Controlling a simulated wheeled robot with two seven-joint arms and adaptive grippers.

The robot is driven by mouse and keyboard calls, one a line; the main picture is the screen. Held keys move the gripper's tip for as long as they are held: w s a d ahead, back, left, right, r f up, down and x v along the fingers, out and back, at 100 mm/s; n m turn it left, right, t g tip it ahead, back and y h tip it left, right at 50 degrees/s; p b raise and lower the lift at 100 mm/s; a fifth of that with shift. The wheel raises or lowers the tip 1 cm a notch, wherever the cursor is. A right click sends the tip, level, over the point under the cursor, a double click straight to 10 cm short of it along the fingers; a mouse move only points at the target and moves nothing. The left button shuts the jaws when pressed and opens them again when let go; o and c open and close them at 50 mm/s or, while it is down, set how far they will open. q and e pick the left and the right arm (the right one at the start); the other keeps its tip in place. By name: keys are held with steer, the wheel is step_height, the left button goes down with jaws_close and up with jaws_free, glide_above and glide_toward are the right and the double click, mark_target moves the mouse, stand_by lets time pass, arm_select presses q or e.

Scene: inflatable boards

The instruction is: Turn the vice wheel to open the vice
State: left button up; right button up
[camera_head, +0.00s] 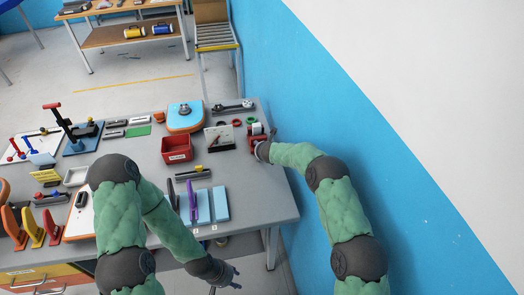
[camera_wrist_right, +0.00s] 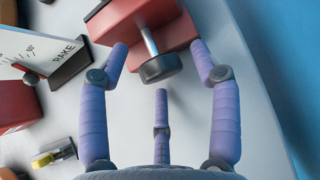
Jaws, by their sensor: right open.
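The red vice (camera_head: 257,139) stands near the right edge of the grey table, by the blue wall. In the head view the right gripper (camera_head: 263,149) is small and partly hidden at the vice. My left gripper (camera_head: 231,275) hangs empty off the table's front edge; its opening is unclear.
A red bin (camera_head: 177,149), a tilted gauge board (camera_head: 219,138) and a blue-orange device (camera_head: 185,117) stand left of the vice. Blue boards (camera_head: 220,204) lie nearer the front. The table's right front corner is clear. The blue wall (camera_head: 300,105) is close on the right.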

steer(key=c, duration=1.2)
steer(key=shift+a+h, duration=0.1)
steer(key=shift+h, duration=0.2)
steer(key=n+h+b, duration=0.1)
steer(key=n+t+h+b, duration=0.1)
steer(key=h, duration=0.1)
steer(key=shift+a, duration=0.25)
steer(key=shift+n+h+b, duration=0.5)
steer(key=shift+h+b, duration=0.3)
steer(key=shift+b, duration=0.1)
steer(key=shift+a+t, duration=0.1)
steer(key=shift+t, duration=0.2)
steer(key=o, duration=1)
steer(key=shift+o, duration=1)
steer(key=shift+f, duration=0.1)
